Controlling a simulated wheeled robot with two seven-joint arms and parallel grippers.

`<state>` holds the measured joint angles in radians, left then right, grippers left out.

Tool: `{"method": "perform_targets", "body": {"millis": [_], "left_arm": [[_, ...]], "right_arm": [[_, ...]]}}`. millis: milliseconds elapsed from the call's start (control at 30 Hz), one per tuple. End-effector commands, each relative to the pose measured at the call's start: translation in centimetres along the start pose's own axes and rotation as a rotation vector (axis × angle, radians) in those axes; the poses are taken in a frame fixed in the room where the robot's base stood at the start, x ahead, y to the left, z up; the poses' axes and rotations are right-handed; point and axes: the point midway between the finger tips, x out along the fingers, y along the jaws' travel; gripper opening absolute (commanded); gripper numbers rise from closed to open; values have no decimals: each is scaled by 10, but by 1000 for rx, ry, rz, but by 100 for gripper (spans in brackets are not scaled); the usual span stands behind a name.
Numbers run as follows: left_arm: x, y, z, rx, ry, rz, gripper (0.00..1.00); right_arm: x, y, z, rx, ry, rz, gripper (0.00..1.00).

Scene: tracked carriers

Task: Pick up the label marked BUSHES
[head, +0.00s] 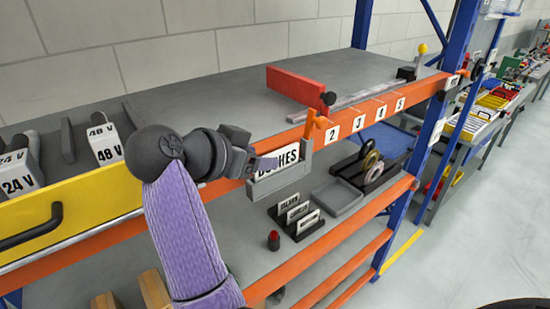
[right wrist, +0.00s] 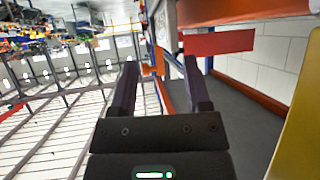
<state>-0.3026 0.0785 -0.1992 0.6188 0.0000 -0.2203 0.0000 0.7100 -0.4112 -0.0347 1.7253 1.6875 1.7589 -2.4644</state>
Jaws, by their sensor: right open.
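The white label marked BUSHES (head: 290,157) sits in a grey holder (head: 282,186) on the front of the orange shelf beam. The first letters are partly hidden by my right gripper (head: 265,164), whose fingers are at the label's left part in the head view. I cannot tell whether they touch it. In the right wrist view, the two dark fingers of my right gripper (right wrist: 160,75) are spread with a gap, and no label can be made out between them. My left gripper is not in view.
An orange clip (head: 309,124) stands by the holder's upper right. A red block (head: 296,93) lies on the upper shelf. Below are a rack of small labels (head: 297,215), a grey tray (head: 336,197) and rolls of tape (head: 369,161). A yellow drawer (head: 85,205) is at left.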

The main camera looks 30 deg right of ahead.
Motion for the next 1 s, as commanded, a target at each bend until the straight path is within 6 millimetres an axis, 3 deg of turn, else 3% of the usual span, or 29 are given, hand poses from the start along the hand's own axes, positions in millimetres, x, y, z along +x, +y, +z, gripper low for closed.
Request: {"method": "perform_targets", "body": {"millis": [233,500,800,1000], "left_arm": [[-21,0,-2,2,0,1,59],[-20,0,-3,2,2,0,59],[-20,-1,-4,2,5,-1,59],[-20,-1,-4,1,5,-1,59]], "right_arm": [[45,-3,-9,-1,3,4,62],[53,-3,-7,1,3,2,62],[53,-3,-7,1,4,2,0],[53,-3,-7,1,4,1,0]]}}
